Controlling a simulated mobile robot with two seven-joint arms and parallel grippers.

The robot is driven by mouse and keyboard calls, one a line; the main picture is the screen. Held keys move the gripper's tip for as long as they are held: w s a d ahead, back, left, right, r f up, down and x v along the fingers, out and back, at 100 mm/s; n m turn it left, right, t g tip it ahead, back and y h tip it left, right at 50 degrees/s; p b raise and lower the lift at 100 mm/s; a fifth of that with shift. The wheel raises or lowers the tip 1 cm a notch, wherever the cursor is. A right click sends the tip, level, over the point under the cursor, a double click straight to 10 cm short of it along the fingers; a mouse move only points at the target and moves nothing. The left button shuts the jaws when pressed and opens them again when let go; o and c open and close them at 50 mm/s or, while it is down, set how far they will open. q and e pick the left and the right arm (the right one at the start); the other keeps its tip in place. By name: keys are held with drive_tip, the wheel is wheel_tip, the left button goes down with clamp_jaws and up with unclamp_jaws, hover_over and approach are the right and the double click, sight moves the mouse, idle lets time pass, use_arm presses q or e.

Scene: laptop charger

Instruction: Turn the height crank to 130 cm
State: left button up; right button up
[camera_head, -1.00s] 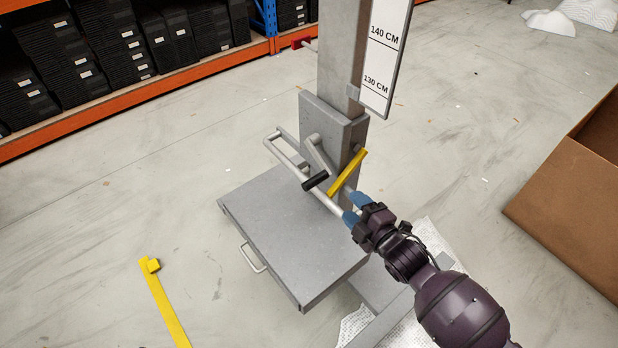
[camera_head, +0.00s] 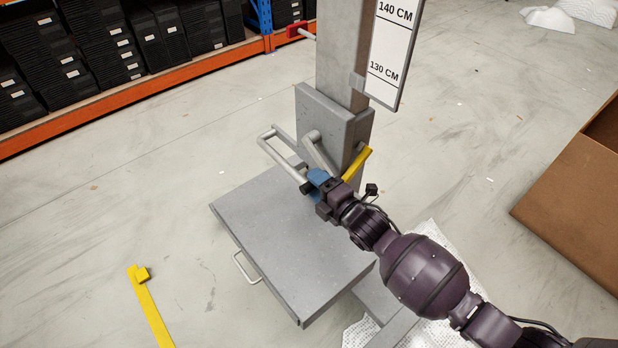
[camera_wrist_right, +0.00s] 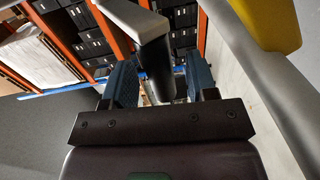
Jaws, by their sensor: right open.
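The height crank (camera_head: 318,150) is a grey arm on the side of the column, with a black handle at its lower end. My right gripper (camera_head: 312,183) is at the handle, which it partly hides. In the right wrist view the black handle (camera_wrist_right: 157,72) stands between the two blue fingers of my gripper (camera_wrist_right: 160,88), which are open with gaps at its sides. The scale board (camera_head: 390,45) shows 140 CM above 130 CM. My left gripper is not in view.
A yellow lever (camera_head: 357,163) is just right of the crank. A grey platform (camera_head: 270,225) with a tubular handrail (camera_head: 283,155) lies below. A cardboard box (camera_head: 580,190) stands at right, a shelf with black bins (camera_head: 120,45) behind.

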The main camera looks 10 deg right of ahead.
drive_tip(key=shift+x, duration=1.5)
drive_tip(key=shift+c, duration=0.5)
clamp_jaws()
